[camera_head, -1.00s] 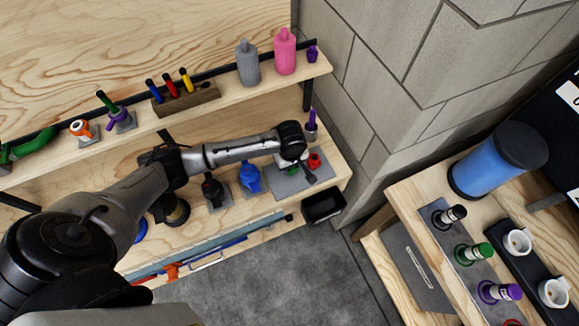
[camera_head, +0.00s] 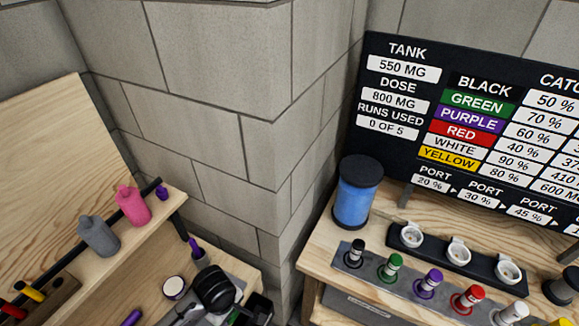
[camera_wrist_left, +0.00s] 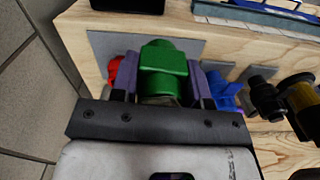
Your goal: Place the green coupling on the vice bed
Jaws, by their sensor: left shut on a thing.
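In the left wrist view, my left gripper (camera_wrist_left: 163,85) is shut on the green coupling (camera_wrist_left: 164,62), with a purple-grey finger on each side of it. The coupling is over or on a flat grey plate (camera_wrist_left: 108,42) on the wooden bench; I cannot tell whether it touches. I cannot say for sure that this plate is the vice bed. My right gripper is not in view.
Beside the coupling in the wrist view are a red part (camera_wrist_left: 114,70), a blue part (camera_wrist_left: 224,90) and a black fitting (camera_wrist_left: 266,96). In the head view, a side bench at right holds a blue cylinder (camera_head: 357,195) and coloured bottles, below a black board (camera_head: 470,75).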

